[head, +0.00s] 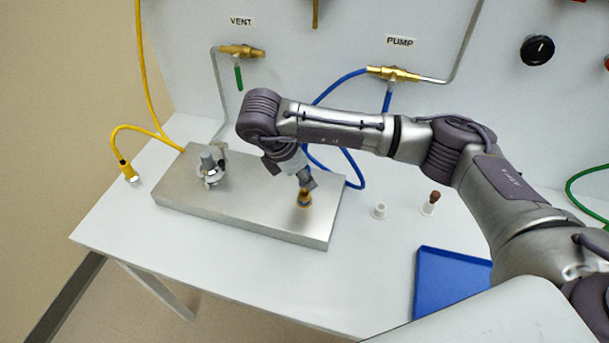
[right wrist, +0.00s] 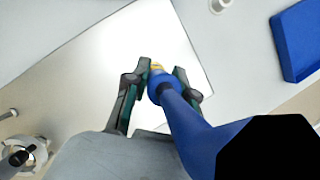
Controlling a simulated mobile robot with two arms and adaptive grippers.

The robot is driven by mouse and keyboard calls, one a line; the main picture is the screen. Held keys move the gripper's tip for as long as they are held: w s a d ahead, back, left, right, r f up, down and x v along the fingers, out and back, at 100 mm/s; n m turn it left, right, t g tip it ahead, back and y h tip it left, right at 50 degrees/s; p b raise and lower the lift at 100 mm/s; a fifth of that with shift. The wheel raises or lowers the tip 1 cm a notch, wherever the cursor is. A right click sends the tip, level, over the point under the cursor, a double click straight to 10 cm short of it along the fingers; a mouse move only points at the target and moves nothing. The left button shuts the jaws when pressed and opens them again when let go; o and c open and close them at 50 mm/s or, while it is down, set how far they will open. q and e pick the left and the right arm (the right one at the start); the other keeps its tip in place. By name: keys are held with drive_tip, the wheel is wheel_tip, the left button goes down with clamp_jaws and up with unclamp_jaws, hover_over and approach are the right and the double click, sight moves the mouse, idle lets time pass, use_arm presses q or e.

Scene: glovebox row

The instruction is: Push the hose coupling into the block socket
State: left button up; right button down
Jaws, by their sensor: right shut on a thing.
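The metal block (head: 240,212) lies on the white table. My right gripper (head: 306,184) is over its right part, pointing down. It is shut on the blue hose coupling (right wrist: 160,84), with one finger on each side. The blue hose (right wrist: 195,125) runs from the coupling toward the camera. A yellow-brass piece (head: 304,199) shows just below the fingertips at the block top, and a yellow edge (right wrist: 157,66) shows past the coupling in the right wrist view. The socket is hidden there, and I cannot tell how deep the coupling sits. My left gripper is not in view.
A grey round fitting (head: 211,170) stands on the block's left part. A yellow hose end (head: 130,173) lies left of the block. Right of the block are two small white cups (head: 379,211) (head: 429,208) and a blue tray (head: 450,285). The table's front is clear.

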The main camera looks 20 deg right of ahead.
drive_tip(key=shift+b, duration=0.45)
idle(0.6)
drive_tip(key=shift+f, duration=0.15)
drive_tip(key=shift+f+b, duration=0.35)
drive_tip(key=shift+b, duration=0.1)
drive_tip(key=shift+f+b, duration=1.15)
drive_tip(key=c, duration=0.9)
unclamp_jaws()
drive_tip(key=shift+o, duration=0.2)
drive_tip(key=shift+r, duration=0.1)
drive_tip(key=v, duration=1.1)
drive_tip(key=shift+a+r, duration=0.15)
drive_tip(key=shift+r, duration=0.25)
drive_tip(key=shift+r, duration=0.1)
